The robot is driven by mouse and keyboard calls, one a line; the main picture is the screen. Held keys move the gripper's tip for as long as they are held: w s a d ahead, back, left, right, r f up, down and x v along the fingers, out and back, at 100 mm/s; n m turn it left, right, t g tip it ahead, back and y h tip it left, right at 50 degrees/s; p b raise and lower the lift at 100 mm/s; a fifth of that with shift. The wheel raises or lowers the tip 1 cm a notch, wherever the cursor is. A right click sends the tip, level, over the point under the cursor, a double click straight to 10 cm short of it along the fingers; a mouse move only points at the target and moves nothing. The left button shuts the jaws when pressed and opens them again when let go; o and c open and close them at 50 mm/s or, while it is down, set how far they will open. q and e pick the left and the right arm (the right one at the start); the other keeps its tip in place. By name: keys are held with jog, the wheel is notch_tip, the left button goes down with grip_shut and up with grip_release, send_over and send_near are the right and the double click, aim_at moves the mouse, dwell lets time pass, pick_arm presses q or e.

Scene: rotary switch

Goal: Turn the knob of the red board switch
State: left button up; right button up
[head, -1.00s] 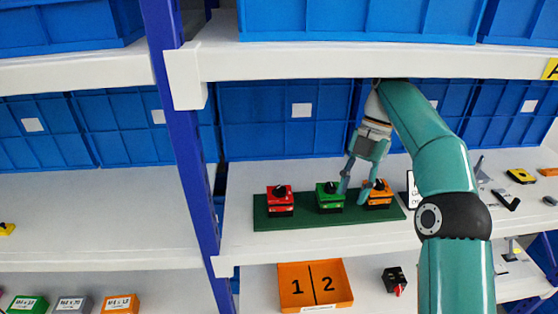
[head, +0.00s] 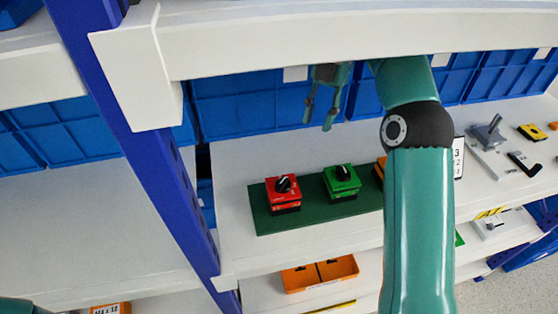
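My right gripper (head: 318,126) hangs above and behind the board, up and to the right of the red switch. Its two fingers are apart with nothing between them, and it touches no switch. A green switch (head: 342,182) stands in the middle of the board. An orange switch (head: 380,170) is mostly hidden behind my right arm. My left gripper is out of view; a bit of teal at the bottom left corner may be my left arm.
A white shelf beam (head: 340,40) runs above the gripper, and a blue upright (head: 140,150) stands to the left. Blue bins (head: 235,108) line the back. An orange tray (head: 320,274) sits on the shelf below. Free shelf surface lies left of the board.

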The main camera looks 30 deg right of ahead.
jog(key=a, duration=0.1)
jog(key=b, duration=0.3)
send_over(285, 179)
jog(key=w+d, duration=0.1)
jog(key=d, duration=0.1)
jog(key=b+x, duration=0.1)
jog(key=x, duration=0.2)
jog(key=shift+w+a+f, duration=0.1)
jog(key=shift+f, duration=0.2)
jog(key=shift+a+f, duration=0.2)
jog(key=shift+f, duration=0.35)
jog(key=shift+c, duration=0.3)
grip_shut()
jog(key=shift+d, duration=0.1)
